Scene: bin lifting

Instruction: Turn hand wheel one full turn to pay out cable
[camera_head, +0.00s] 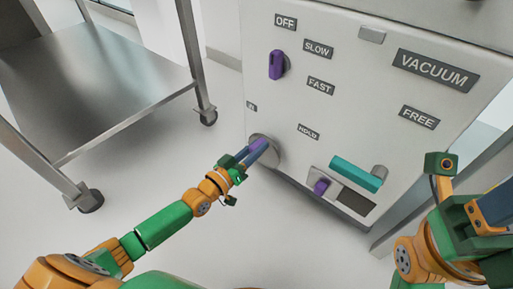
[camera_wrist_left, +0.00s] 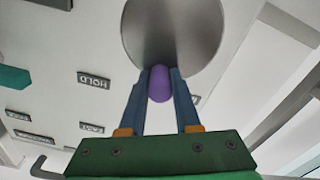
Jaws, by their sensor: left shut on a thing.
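The hand wheel is a grey metal disc (camera_head: 272,158) low on the left of the white cabinet's front. It fills the top middle of the left wrist view (camera_wrist_left: 185,25). Its purple handle (camera_wrist_left: 160,90) sticks out toward me. My left gripper (camera_head: 261,148) has its blue fingers on either side of the handle and is shut on it; the fingers (camera_wrist_left: 161,76) hide part of it. My right gripper (camera_head: 492,208) is at the right edge of the head view, away from the cabinet front and partly cut off. I cannot tell whether it is open. No cable is visible.
The cabinet front (camera_head: 300,165) carries a purple switch (camera_head: 276,65), a teal lever (camera_head: 356,175), a small purple knob (camera_head: 320,187) and labels such as HOLD (camera_head: 308,132). A steel wheeled table (camera_head: 95,80) stands at the left. The floor between is clear.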

